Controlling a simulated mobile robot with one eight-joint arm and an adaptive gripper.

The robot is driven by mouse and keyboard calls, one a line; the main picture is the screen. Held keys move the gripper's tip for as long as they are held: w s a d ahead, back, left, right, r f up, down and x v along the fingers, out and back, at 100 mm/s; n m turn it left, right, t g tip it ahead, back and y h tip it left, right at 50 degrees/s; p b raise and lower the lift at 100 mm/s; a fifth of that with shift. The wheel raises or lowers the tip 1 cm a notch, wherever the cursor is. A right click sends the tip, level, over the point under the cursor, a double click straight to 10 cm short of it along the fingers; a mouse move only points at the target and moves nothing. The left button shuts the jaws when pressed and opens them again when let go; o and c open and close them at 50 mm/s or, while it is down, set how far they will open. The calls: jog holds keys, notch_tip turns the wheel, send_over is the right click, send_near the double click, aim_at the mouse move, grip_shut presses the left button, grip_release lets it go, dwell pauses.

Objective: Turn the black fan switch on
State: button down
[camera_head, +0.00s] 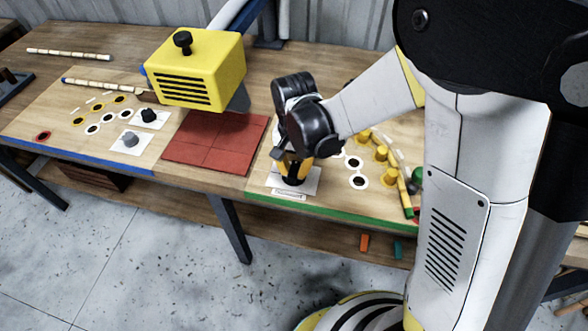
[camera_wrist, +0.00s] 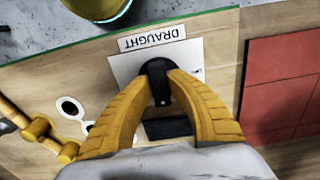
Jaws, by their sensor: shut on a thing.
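The black switch (camera_wrist: 155,68) stands on a white plate (camera_wrist: 127,68) with a label reading DRAUGHT, upside down in the wrist view. My gripper (camera_wrist: 160,88) has its two yellow fingers closed around the switch, one on each side. In the head view my gripper (camera_head: 294,170) points down at the same white plate (camera_head: 312,183), near the green front edge of the table. The switch is mostly hidden there by the fingers. I cannot tell whether the switch is on.
A red tiled pad (camera_head: 215,143) lies to the left, beside a yellow vented box (camera_head: 196,70) with a black knob. Other knobs, one black (camera_head: 148,115) and one grey (camera_head: 131,139), stand further left. Yellow pegs (camera_head: 380,153) and a bent rod (camera_head: 402,184) are to the right.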

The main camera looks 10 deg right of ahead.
aim_at(294, 169)
dwell(0.3)
jog(key=c, duration=1.3)
grip_release()
notch_tip(294, 169, up, 12)
jog(key=s+d+r+n+t, duration=0.2)
jog(key=s+d+r+t, duration=0.1)
jog(key=s+d, duration=0.2)
jog(key=s+d+r+n+t, duration=0.2)
jog(key=s+d+r+t, duration=0.1)
jog(key=d, duration=0.5)
jog(key=s+t, duration=0.1)
jog(key=s, duration=0.1)
jog(key=shift+s+d, duration=0.25)
jog(key=shift+s, duration=0.15)
